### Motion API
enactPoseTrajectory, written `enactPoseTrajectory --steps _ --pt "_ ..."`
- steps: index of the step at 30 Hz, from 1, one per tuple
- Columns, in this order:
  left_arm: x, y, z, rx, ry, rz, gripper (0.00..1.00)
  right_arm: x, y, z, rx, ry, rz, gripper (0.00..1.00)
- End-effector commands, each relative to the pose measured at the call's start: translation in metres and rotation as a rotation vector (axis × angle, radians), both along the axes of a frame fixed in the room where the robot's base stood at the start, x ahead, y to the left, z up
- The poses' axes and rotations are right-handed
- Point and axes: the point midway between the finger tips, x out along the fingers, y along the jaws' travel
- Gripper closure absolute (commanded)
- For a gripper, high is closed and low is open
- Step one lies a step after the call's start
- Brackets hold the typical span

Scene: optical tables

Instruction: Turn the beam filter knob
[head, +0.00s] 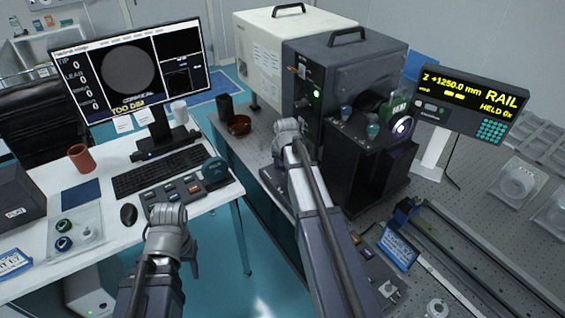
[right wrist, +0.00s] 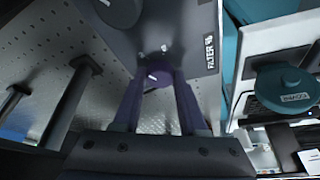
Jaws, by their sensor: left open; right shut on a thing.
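The beam filter knob (right wrist: 158,76) is a small dark round knob with a pale pointer mark, on a grey panel in the right wrist view. A partly readable white label, apparently FILTER, is beside it. My right gripper (right wrist: 157,82) is shut on this knob, one finger on each side. In the head view the right gripper (head: 288,132) is at the lower front of the dark instrument box (head: 345,68); its fingers and the knob are hidden there. My left gripper (head: 168,214) is open and empty, at the front edge of the white desk.
A monitor (head: 128,72) showing TOO DIM, a keyboard (head: 160,170) and a mouse (head: 128,214) are on the white desk. A RAIL display (head: 470,98) stands at the right. A larger round dark knob (right wrist: 118,10) is above the held one.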

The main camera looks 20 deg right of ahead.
Motion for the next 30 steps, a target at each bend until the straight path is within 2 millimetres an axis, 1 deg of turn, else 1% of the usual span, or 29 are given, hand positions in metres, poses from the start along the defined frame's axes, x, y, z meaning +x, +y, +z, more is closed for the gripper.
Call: enactPoseTrajectory --steps 8,21,30 --pt "0.0000 0.0000 0.0000 0.000 0.000 0.000 0.50 -0.0003 -0.0013 -0.0001 0.001 0.000 0.109 1.00" --pt "0.0000 0.0000 0.0000 0.000 0.000 0.000 0.50 0.0004 -0.0043 0.0000 0.001 0.000 0.469 1.00" --pt "0.0000 0.0000 0.0000 0.000 0.000 0.000 0.50 0.0008 -0.0051 0.0000 0.001 0.000 0.662 1.00"
